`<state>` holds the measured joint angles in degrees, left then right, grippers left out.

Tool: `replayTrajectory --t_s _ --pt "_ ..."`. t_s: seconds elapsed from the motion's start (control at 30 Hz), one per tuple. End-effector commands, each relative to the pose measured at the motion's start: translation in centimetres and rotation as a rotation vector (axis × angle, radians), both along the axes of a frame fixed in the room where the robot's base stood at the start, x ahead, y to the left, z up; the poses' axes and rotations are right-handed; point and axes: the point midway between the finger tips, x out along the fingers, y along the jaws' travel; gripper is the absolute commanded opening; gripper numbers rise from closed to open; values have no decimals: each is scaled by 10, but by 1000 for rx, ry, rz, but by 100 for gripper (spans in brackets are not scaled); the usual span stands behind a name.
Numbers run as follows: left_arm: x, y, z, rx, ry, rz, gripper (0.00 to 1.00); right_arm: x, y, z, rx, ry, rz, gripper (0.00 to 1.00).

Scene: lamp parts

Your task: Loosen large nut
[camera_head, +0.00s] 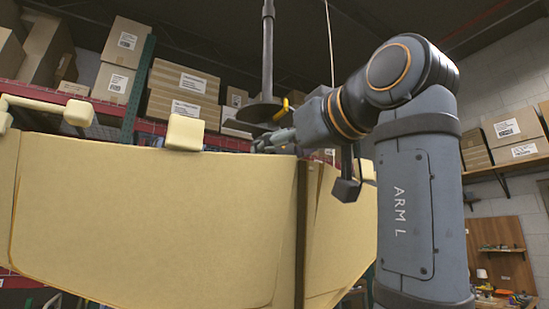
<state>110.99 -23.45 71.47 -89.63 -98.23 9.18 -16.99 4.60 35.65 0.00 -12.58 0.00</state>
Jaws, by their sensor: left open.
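My left gripper (268,143) is open at the end of the grey arm marked ARM L. It points left, just above the top edge of a large cream panelled body (150,215), and its lower part is partly hidden by that edge. A dark rod with a round disc (260,108) at its lower end stands upright above the gripper, with a small gap between them. A small yellow piece (282,109) shows beside the disc. I cannot make out a large nut. My right gripper is not in view.
A thin cord (330,40) hangs to the right of the rod. A cream block (185,133) sits on the panelled body's top edge. Shelves with cardboard boxes (183,82) line the back. A wooden workbench area (500,255) is at the far right.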

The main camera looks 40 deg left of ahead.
Motion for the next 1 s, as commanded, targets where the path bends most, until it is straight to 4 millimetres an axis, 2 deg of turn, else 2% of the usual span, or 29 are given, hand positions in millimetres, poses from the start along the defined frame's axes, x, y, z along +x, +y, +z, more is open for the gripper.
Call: replayTrajectory --t_s 0.23,0.63,1.0 --pt "0 -1 0 0 0 -1 65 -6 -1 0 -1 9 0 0" --pt "0 0 0 0 0 0 12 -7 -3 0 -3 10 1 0" --pt "0 0 0 28 68 0 12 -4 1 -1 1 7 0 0"
